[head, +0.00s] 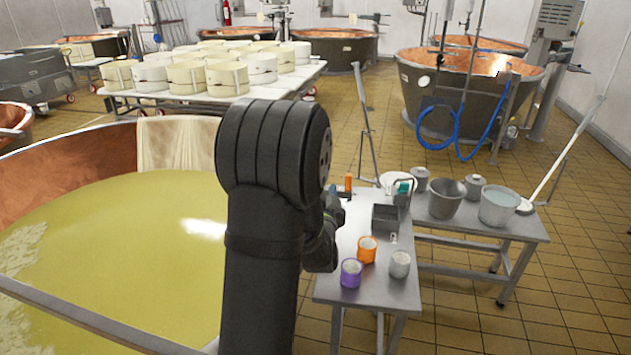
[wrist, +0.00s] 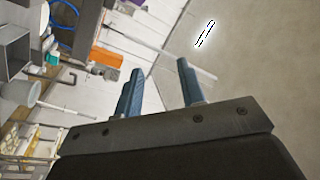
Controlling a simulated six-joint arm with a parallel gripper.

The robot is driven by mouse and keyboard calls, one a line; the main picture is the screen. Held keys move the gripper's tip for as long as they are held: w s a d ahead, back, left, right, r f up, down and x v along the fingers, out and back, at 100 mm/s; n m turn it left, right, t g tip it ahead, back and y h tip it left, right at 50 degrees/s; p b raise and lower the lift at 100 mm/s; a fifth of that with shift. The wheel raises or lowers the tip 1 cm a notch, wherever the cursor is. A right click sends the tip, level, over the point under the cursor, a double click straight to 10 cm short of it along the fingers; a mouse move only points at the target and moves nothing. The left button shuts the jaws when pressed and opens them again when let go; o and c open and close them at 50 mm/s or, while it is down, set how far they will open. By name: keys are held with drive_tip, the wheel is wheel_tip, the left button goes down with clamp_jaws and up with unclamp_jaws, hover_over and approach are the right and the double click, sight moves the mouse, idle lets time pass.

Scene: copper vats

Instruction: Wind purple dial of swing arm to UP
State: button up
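I cannot make out a purple dial for certain in either view. In the head view my dark arm fills the middle and mostly hides the gripper. A purple cup (head: 351,273) stands at the near left of the steel table, beside an orange cup (head: 367,250). I cannot identify the swing arm or an UP mark.
A large copper vat (head: 60,165) of yellowish liquid lies left of my arm. The steel table (head: 385,290) also holds a grey cup (head: 400,264) and a dark box (head: 385,217). Buckets (head: 447,199) stand on a second table. Tiled floor is clear at right.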

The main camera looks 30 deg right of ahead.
drive_tip(key=w+a+r+m+g+h, duration=0.1)
drive_tip(key=w+a+m+g+h, duration=0.15)
drive_tip(key=m, duration=0.75)
drive_tip(key=w+a+m+g+h, duration=0.2)
drive_tip(key=w+m+g+h, duration=0.15)
drive_tip(key=m, duration=0.65)
drive_tip(key=w+a+f+m+g, duration=0.1)
drive_tip(key=a+f+m+g, duration=0.15)
drive_tip(key=a+m, duration=0.4)
drive_tip(key=w+a+f+m+g, duration=0.1)
drive_tip(key=a+f+m+g, duration=0.2)
drive_tip(key=m, duration=0.6)
drive_tip(key=shift+g, duration=0.45)
drive_tip(key=x, duration=1.1)
drive_tip(key=r+x, duration=0.1)
drive_tip(key=x, duration=0.5)
drive_tip(key=shift+w+d+r, duration=0.1)
drive_tip(key=shift+d, duration=0.2)
clamp_jaws()
